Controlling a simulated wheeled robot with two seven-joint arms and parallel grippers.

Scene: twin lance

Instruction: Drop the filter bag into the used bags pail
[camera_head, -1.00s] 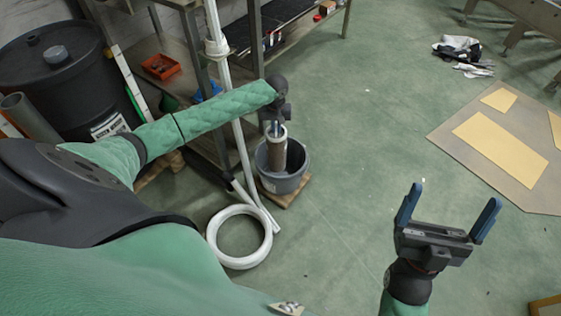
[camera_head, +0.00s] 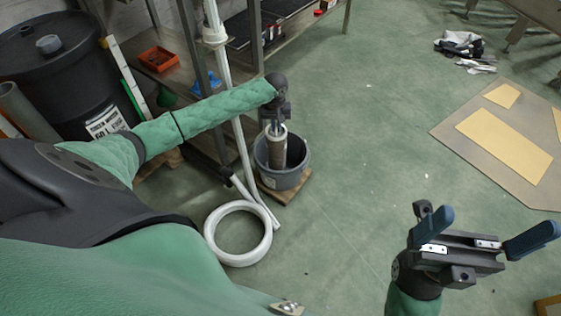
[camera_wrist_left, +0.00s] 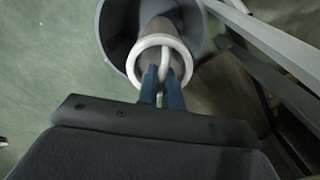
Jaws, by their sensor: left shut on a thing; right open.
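The filter bag (camera_head: 275,154) is a brownish cylinder with a white ring at its top. It hangs upright from my left gripper (camera_head: 274,128), whose blue fingers are shut on the white handle across the ring. The grey pail (camera_head: 283,181) stands right below, and the bag's lower part is inside its rim. In the left wrist view the ring (camera_wrist_left: 161,63) shows over the pail (camera_wrist_left: 113,38), with the fingers (camera_wrist_left: 164,78) on the handle. The bag's bottom end is hidden. My right gripper (camera_head: 478,232) is open and empty, far right of the pail.
The pail stands on a small wooden board (camera_head: 297,188). A coiled white hose (camera_head: 238,233) lies in front of it, and white pipes (camera_head: 238,130) rise at its left. A shelf (camera_head: 185,82) and a black drum (camera_head: 50,75) stand behind.

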